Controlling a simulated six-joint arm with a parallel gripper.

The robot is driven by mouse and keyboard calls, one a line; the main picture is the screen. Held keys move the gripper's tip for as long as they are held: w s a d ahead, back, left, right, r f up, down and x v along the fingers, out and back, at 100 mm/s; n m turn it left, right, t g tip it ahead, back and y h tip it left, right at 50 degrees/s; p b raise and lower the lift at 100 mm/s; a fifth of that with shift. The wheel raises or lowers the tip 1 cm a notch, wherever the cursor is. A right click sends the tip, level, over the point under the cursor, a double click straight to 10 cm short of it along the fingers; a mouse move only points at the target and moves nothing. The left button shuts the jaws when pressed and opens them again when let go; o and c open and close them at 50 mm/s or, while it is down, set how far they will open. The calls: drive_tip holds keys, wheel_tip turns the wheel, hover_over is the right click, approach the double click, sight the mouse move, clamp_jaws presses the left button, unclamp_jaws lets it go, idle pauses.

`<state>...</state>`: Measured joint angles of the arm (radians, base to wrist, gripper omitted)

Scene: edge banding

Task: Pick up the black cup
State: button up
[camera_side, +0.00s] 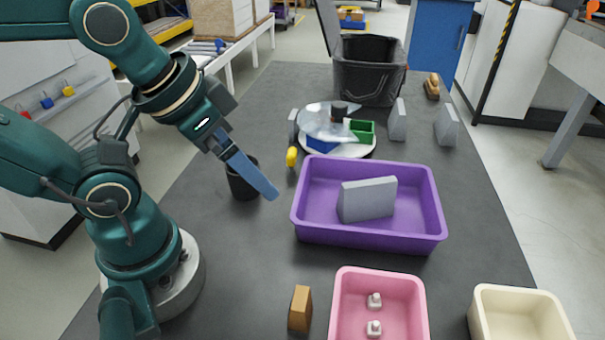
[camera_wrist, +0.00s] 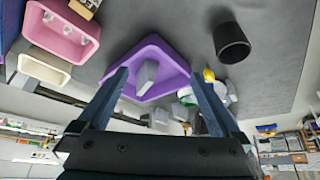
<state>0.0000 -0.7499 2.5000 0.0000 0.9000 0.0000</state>
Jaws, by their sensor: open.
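The black cup (camera_side: 241,184) stands upright on the dark table, left of the purple bin. In the side view my gripper (camera_side: 270,193) crosses in front of it and hides part of its rim and side. In the wrist view the black cup (camera_wrist: 231,42) is near the upper right, beyond the right finger and outside the gap between the fingers. My gripper (camera_wrist: 159,75) is open and empty, its two blue fingers spread apart. In the side view the fingers overlap and slant down to the right.
The purple bin (camera_side: 430,218) holds a grey block (camera_side: 366,198). A yellow piece (camera_side: 291,157) and a round white plate (camera_side: 352,151) with coloured parts lie behind the cup. A pink bin (camera_side: 344,300), cream bin (camera_side: 485,312) and brown block (camera_side: 300,309) are at the front.

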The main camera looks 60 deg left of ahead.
wheel_tip(320, 180, up, 5)
drive_tip(key=a+f+m+g+y, duration=0.4)
drive_tip(key=a+m+y, duration=0.3)
drive_tip(key=a+m, duration=0.3)
drive_tip(key=w+a+r+m+t+y, duration=0.1)
drive_tip(key=w+a+r+m+y, duration=0.35)
drive_tip(key=m, duration=0.55)
drive_tip(key=shift+y, duration=0.95)
drive_tip(key=f, duration=0.6)
drive_tip(key=d+f, duration=0.1)
drive_tip(key=f, duration=1.1)
drive_tip(key=shift+d+f, duration=0.2)
drive_tip(key=shift+f, duration=0.2)
drive_tip(key=shift+w+a+f, duration=0.1)
drive_tip(key=shift+a+f, duration=0.1)
drive_tip(key=shift+f, duration=0.1)
drive_tip(key=shift+x, duration=2.35)
